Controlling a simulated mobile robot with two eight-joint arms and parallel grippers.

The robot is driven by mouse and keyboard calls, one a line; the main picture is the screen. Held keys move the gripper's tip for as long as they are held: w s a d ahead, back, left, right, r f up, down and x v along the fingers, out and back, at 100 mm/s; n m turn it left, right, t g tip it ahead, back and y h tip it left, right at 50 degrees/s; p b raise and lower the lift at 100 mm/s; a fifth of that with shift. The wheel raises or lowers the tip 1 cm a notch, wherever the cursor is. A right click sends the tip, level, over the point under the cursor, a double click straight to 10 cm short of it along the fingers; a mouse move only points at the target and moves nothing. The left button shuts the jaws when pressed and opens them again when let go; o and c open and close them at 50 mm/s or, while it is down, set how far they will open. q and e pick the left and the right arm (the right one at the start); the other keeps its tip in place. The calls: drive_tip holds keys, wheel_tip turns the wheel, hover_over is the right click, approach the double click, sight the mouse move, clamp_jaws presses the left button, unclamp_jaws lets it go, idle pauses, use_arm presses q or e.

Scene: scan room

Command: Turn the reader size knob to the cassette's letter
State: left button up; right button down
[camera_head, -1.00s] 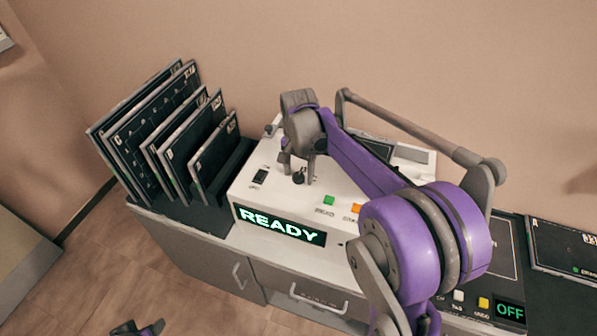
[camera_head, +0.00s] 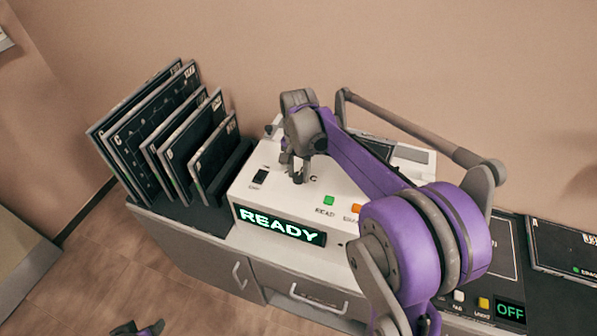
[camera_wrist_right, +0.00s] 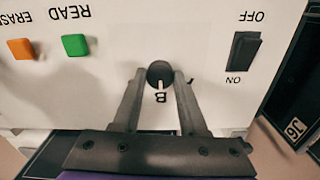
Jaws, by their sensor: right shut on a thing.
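The reader (camera_head: 335,185) is a white box with a green-lit READY display (camera_head: 281,228). Its round black size knob (camera_wrist_right: 158,72) has a white pointer mark, which faces a printed B in the right wrist view. In the head view, a C (camera_head: 313,178) is printed beside the knob. My right gripper (camera_wrist_right: 160,78) is shut on the knob, one finger on each side; it also shows from above in the head view (camera_head: 297,172). A flat dark cassette (camera_head: 565,245) at the right edge bears an A. My left gripper (camera_head: 137,330) is low at the left, partly cut off.
A rack (camera_head: 222,180) of several dark lettered panels stands left of the reader. The reader has a dark rocker switch (camera_wrist_right: 243,50), a green READ button (camera_wrist_right: 75,45) and an orange ERASE button (camera_wrist_right: 21,49). A small display (camera_head: 510,311) at lower right reads OFF.

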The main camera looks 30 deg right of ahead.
sight(298, 175)
drive_tip(key=n+b, duration=0.1)
drive_tip(key=n, duration=1)
idle(0.3)
drive_tip(key=shift+n, duration=0.4)
drive_tip(key=shift+c, duration=2.2)
unclamp_jaws()
wheel_tip(298, 175, up, 11)
